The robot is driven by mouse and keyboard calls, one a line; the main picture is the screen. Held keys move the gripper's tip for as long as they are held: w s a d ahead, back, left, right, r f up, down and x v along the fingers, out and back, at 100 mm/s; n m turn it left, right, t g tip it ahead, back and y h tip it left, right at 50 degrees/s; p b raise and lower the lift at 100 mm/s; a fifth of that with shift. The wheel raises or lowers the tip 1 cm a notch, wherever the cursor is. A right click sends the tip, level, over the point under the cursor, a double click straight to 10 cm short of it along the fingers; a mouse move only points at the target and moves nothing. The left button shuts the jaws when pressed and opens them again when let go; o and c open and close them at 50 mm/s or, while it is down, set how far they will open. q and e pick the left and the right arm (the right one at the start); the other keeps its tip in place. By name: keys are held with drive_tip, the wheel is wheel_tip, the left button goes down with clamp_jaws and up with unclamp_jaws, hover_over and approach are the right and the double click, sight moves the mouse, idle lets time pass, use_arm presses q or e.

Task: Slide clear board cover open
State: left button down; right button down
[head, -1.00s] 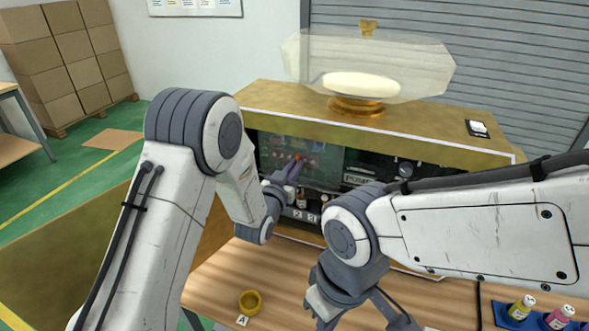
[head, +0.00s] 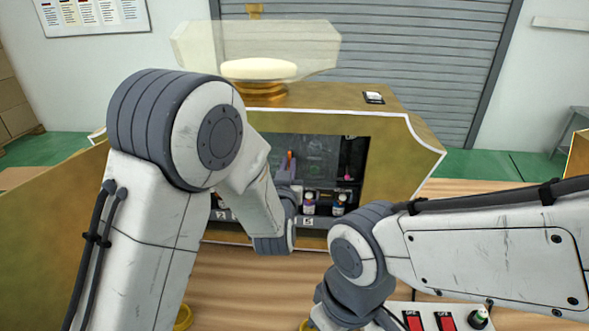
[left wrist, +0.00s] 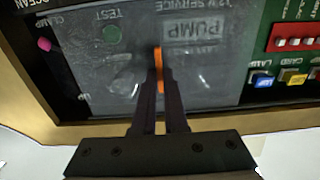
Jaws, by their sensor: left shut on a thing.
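The clear board cover (left wrist: 205,90) is a smoky see-through panel in the left wrist view, lying over the PUMP and TEST labels. In the head view the cover (head: 318,152) shows in the machine's front opening. Its orange handle (left wrist: 158,68) stands between the fingertips of my left gripper (left wrist: 158,85), which is shut on it. In the head view my left gripper (head: 290,168) is at the opening, partly hidden by my left forearm. My right wrist is low in the head view; its fingers are not shown.
The gold machine (head: 400,140) carries a white pad (head: 259,69) under a clear hood. Small bottles (head: 309,204) stand below the cover. A switch panel with red switches (head: 445,321) is at the lower edge. Coloured buttons (left wrist: 263,79) are right of the cover.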

use_arm(q)
drive_tip(key=shift+d, duration=0.3)
drive_tip(key=c, duration=1)
unclamp_jaws()
drive_tip(key=shift+d, duration=0.1)
drive_tip(key=shift+o, duration=0.2)
drive_tip(key=s+a+b, duration=0.1)
drive_tip(key=s+b, duration=0.9)
drive_tip(key=b, duration=0.3)
drive_tip(key=shift+s+b, duration=0.15)
drive_tip(key=shift+b, duration=0.15)
drive_tip(key=shift+a, duration=0.1)
